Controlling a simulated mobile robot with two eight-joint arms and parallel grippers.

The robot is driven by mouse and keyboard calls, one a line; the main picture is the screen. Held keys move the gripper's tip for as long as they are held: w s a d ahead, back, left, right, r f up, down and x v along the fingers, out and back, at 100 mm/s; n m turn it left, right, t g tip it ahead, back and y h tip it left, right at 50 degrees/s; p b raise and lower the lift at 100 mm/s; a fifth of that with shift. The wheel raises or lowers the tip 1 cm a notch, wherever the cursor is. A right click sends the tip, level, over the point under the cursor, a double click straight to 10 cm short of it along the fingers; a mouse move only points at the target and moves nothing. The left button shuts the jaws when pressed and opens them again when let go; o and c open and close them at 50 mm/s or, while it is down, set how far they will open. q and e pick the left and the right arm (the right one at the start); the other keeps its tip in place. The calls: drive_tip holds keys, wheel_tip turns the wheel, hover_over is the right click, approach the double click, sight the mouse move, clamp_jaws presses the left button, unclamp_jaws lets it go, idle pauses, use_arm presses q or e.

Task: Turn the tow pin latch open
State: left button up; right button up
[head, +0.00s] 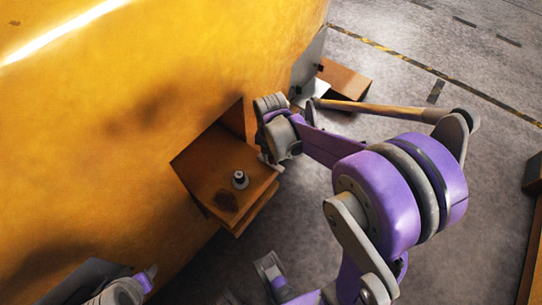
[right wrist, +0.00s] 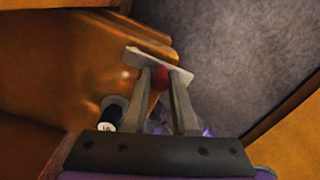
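The tow bracket (head: 225,165) is an orange-brown block on the yellow casting, with an upright metal pin (head: 240,180) on top. The pin's dark, pale-topped end also shows in the right wrist view (right wrist: 110,117). My right gripper (head: 272,158) is at the bracket's right edge; its fingertips are hidden in the head view. In the right wrist view its two fingers (right wrist: 163,82) stand a little apart, with the latch's red knob (right wrist: 159,78) filling the gap.
The yellow casting (head: 110,110) fills the left side. Behind my right arm, an orange-brown block (head: 345,78) and a grey plate (head: 308,65) stand by the casting. Open grey floor (head: 440,90) with a striped line lies to the right.

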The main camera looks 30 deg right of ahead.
drive_tip(key=o, duration=0.5)
drive_tip(key=shift+c, duration=0.2)
wheel_tip(320, 180, up, 11)
drive_tip(key=p, duration=0.2)
drive_tip(key=shift+f, duration=0.1)
drive_tip(key=s+a+r+m+t+p, duration=0.2)
drive_tip(key=s+a+r+m+p, duration=0.1)
drive_tip(key=m, duration=0.9)
drive_tip(key=s+a+r+m+t+p, duration=0.3)
drive_tip(key=s+a+m+p, duration=0.2)
drive_tip(key=m, duration=0.8)
drive_tip(key=s, duration=0.3)
drive_tip(key=shift+a+r+m, duration=0.15)
drive_tip(key=shift+r+m, duration=0.1)
drive_tip(key=shift+m, duration=0.05)
